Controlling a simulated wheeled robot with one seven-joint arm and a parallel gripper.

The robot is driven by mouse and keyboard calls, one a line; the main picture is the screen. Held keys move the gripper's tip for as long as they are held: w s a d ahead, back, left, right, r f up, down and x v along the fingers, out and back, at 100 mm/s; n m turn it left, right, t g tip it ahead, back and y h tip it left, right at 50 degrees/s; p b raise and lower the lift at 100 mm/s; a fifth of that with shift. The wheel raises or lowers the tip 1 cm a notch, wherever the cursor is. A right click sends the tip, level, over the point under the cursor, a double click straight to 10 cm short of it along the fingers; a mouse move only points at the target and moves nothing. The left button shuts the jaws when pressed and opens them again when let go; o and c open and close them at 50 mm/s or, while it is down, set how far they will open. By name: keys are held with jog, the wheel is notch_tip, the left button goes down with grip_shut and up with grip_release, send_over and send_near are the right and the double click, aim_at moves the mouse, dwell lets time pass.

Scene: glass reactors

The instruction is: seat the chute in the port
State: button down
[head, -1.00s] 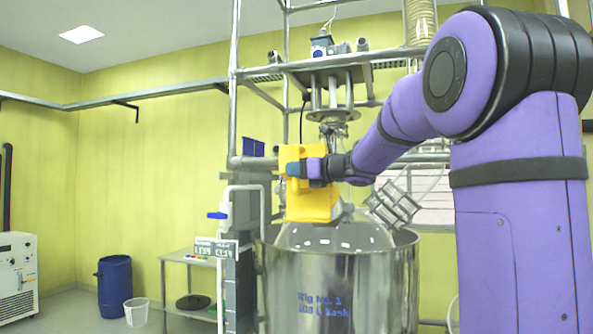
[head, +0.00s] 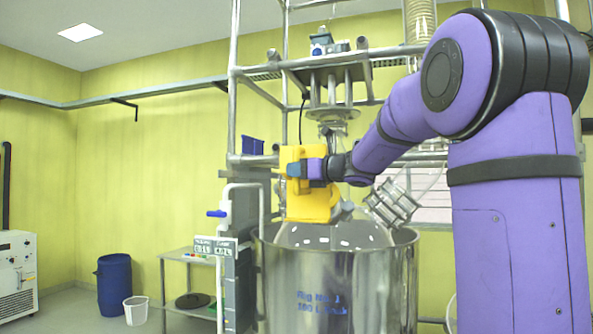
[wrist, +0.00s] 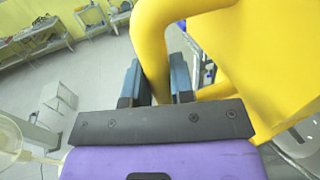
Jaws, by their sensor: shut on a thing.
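The chute (head: 312,206) is a bright yellow piece with a handle. It stands over the top of the steel vessel marked "Rig No. 1" (head: 335,290). My gripper (head: 297,169) is shut on the chute's handle. In the wrist view the yellow handle (wrist: 152,45) passes between the two finger pads (wrist: 157,82), and the chute's broad wall (wrist: 255,60) fills the right side. The chute's lower end is near the glass top (head: 335,235) of the vessel. The port is hidden behind the chute and rim, so I cannot tell whether they touch.
A metal frame with a stirrer drive (head: 333,115) rises above the vessel. A clamped glass side neck (head: 390,203) stands close right of the chute. A blue valve pipe (head: 218,213) and a small trolley (head: 185,257) are at left.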

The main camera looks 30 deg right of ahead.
jog(key=shift+w+d+f, duration=0.7)
jog(key=shift+d+f, duration=0.2)
jog(key=shift+f, duration=0.05)
jog(key=shift+w+d+f, duration=0.65)
jog(key=shift+d+f, duration=0.2)
jog(key=shift+f, duration=0.05)
dwell(1.7)
jog(key=c, duration=1.1)
grip_release()
jog(key=shift+s+f, duration=0.1)
jog(key=shift+f+v, duration=0.2)
jog(key=shift+v, duration=2.25)
jog(key=shift+f+v, duration=0.2)
jog(key=shift+v, duration=2.2)
jog(key=shift+d, duration=0.1)
jog(key=o, duration=0.5)
